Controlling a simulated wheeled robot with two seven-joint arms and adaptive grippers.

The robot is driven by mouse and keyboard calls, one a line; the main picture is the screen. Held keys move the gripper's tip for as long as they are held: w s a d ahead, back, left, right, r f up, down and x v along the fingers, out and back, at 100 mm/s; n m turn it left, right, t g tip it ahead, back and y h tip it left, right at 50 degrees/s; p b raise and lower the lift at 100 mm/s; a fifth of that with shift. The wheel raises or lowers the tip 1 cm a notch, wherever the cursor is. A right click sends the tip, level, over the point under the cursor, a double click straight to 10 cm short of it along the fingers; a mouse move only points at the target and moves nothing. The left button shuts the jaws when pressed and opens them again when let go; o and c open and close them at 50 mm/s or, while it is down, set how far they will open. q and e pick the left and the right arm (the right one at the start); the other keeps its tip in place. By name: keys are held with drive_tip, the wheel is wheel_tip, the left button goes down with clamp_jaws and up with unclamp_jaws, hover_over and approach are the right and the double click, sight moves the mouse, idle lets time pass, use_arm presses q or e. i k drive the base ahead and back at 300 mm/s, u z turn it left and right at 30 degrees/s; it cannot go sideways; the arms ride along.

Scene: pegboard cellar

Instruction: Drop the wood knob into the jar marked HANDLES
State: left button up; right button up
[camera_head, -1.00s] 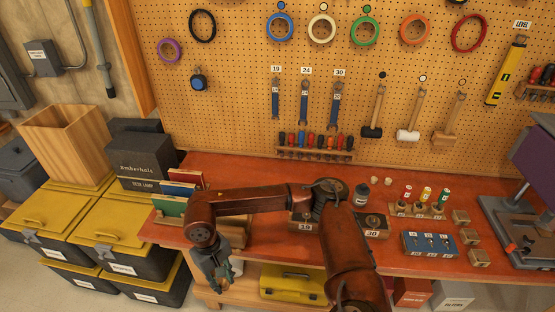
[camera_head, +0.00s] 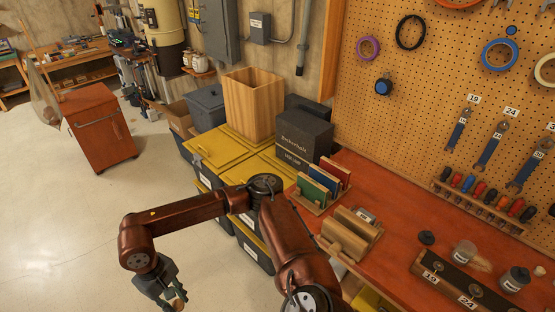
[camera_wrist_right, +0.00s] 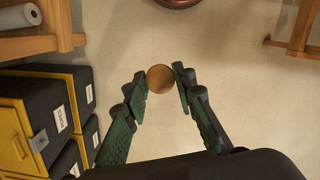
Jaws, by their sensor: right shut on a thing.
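My right gripper (camera_head: 176,300) is at the bottom left of the head view, over the floor in front of the yellow-lidded bins. In the right wrist view its fingertips (camera_wrist_right: 161,82) are shut on the round brown wood knob (camera_wrist_right: 161,79), high above the floor. On the red bench at the right of the head view stand a clear jar (camera_head: 465,252) and a darker jar (camera_head: 515,280). Their labels are too small to read, so I cannot tell which is marked HANDLES. My left gripper is in neither view.
Yellow-lidded bins (camera_head: 222,150) carry a tall wooden box (camera_head: 253,105) and a dark lamp box (camera_head: 303,137). Books (camera_head: 318,187) and a wooden rack (camera_head: 350,232) stand on the bench's left end. A red cabinet (camera_head: 98,128) stands further back. The floor at left is clear.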

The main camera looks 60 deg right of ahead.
sight(459, 258)
drive_tip(key=u, duration=0.3)
drive_tip(key=k, duration=1.6)
drive_tip(key=z, duration=2.2)
drive_tip(key=i, duration=1)
